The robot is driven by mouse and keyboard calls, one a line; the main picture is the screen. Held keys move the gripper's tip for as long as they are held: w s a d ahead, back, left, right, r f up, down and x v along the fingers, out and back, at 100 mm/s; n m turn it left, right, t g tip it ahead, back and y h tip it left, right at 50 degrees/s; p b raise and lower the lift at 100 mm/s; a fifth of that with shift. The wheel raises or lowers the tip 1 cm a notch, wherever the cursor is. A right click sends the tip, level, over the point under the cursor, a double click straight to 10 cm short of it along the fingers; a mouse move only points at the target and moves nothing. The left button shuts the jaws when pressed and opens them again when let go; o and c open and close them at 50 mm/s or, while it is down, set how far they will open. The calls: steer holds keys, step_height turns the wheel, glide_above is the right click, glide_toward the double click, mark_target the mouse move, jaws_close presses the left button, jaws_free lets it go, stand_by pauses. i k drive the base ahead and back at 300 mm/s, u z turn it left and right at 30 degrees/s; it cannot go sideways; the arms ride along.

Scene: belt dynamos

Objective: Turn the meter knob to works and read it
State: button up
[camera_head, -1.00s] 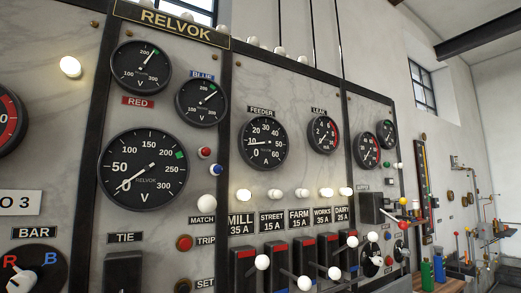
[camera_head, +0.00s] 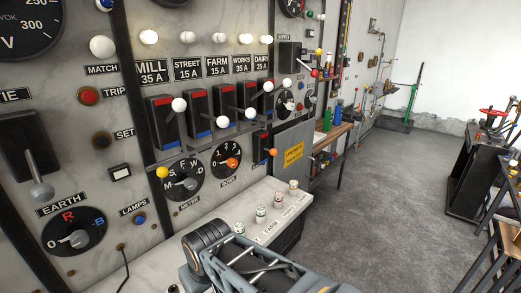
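The meter knob (camera_head: 186,180) is a round black dial low on the marble panel, above the METER label. White letters run around its upper edge; S, F and W can be made out. A yellow ball (camera_head: 162,172) sticks out at its left side. Where the pointer stands is too small to tell. The WORKS 35 A label (camera_head: 242,65) is higher up, with its breaker below it. The feeder gauge is out of view now. My arm shows at the bottom centre, below the knob; my gripper's fingers do not show.
Right of the knob is a numbered dial with an orange ball (camera_head: 233,162). Breaker levers with white balls (camera_head: 179,105) jut out above. A pale ledge (camera_head: 215,215) with several small capped pieces runs below. The grey floor (camera_head: 370,190) on the right is open.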

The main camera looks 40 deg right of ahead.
mark_target(190, 183)
steer(key=u, duration=1.9)
steer(key=k, duration=0.95)
steer(key=z, duration=1.3)
steer(key=i, duration=0.5)
